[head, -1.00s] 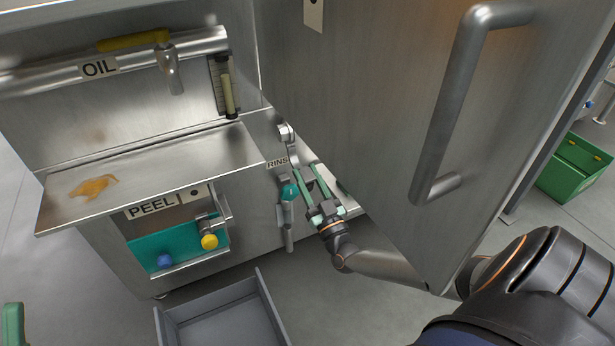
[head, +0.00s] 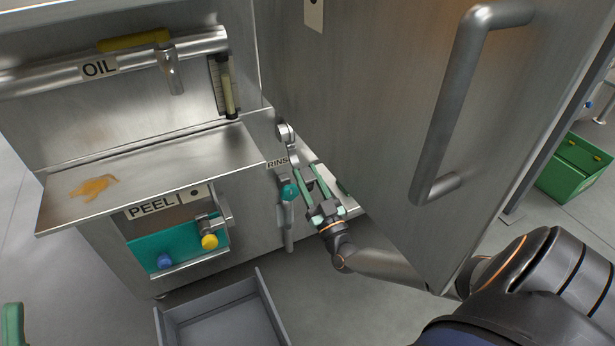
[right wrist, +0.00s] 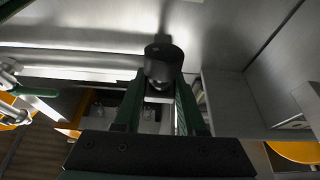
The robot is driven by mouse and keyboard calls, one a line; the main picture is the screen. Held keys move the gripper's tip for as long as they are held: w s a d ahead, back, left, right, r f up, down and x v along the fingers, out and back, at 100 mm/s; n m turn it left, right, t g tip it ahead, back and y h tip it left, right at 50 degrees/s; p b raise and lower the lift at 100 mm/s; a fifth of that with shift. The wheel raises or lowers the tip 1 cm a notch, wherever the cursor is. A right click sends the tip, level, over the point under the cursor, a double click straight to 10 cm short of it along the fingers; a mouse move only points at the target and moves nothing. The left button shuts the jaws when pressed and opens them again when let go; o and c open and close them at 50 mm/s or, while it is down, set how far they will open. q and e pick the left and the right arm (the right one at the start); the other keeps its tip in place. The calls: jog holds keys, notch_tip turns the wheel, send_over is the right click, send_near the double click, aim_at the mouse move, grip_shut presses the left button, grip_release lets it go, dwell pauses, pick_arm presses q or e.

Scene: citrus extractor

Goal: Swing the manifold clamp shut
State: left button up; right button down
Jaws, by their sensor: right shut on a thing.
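The manifold clamp seems to be the metal lever (head: 291,143) low on the machine front, beside the open door's inner edge. My right gripper (head: 302,180) reaches in under the door, just below the lever. In the right wrist view its fingers (right wrist: 160,95) are shut on a dark round knob (right wrist: 164,60), seemingly the lever's end. The fingers partly hide the contact. A green piece (head: 13,325) at the bottom left edge may be a finger of my left gripper; its jaws do not show.
The big steel door (head: 370,110) with its bar handle (head: 450,110) hangs close over my right arm. A teal-handled RINSE valve (head: 289,191) is next to the gripper. A ledge (head: 150,165), PEEL opening (head: 175,243) and grey bin (head: 225,315) lie left.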

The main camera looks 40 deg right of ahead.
dwell(0.3)
